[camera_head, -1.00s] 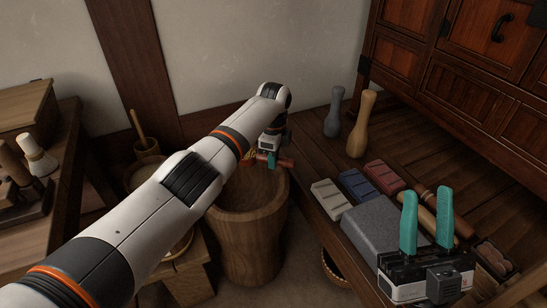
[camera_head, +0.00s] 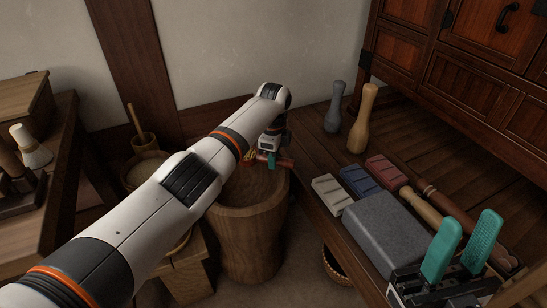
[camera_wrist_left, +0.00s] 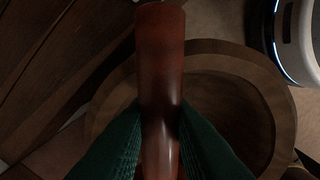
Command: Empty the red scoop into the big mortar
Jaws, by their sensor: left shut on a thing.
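The big mortar (camera_head: 250,245) is a wide wooden tub on the floor in the middle of the head view. My left gripper (camera_head: 270,159) is over its far rim, with its teal fingers shut on the red-brown handle of the scoop (camera_head: 285,163). The handle (camera_wrist_left: 161,60) runs between the fingers in the left wrist view, with the mortar rim (camera_wrist_left: 282,105) below. The scoop's bowl is mostly hidden, so I cannot tell its tilt or contents. My right gripper (camera_head: 462,246) is open and empty at the lower right, above the bench.
The bench (camera_head: 315,190) on the right holds a grey stone block (camera_head: 387,235), white, blue and red bars, wooden rollers, and two upright pestles (camera_head: 362,120). A smaller mortar with a pestle (camera_head: 142,140) stands behind my left arm. Brushes (camera_head: 32,150) stand at the left.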

